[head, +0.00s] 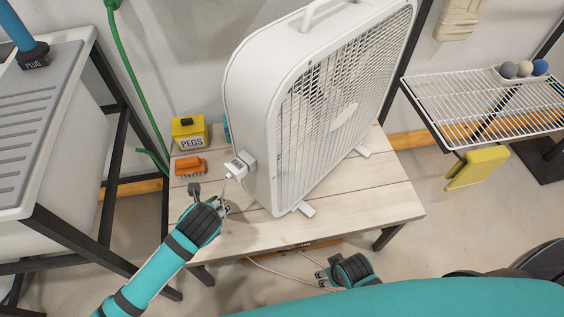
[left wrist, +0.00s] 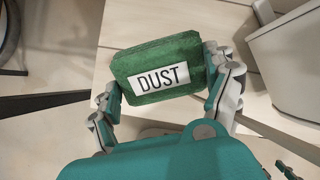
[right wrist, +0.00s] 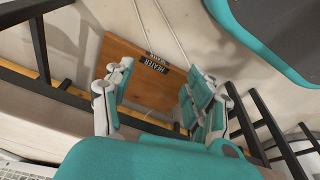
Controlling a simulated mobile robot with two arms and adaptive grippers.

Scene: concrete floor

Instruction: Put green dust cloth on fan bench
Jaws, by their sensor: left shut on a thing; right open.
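The green dust cloth (left wrist: 158,68), a folded block with a white DUST label, sits between the fingers of my left gripper (left wrist: 165,88), which is shut on it. In the head view my left gripper (head: 222,207) is over the left front part of the fan bench (head: 365,207), a pale plank table with dark legs. I cannot make out the cloth in that view. A white box fan (head: 252,125) stands on the bench. My right gripper (head: 325,274) is open and empty, in front of the bench's front edge. It also shows in the right wrist view (right wrist: 160,90).
A yellow PEGS box (head: 190,134), an orange brush (head: 190,166) and a white labelled block (head: 240,165) are on the bench's left side. A sink unit (head: 60,130) stands left, a wire rack (head: 490,105) right. A wooden HEATER board (right wrist: 145,75) lies beyond my right fingers. The bench's front right is clear.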

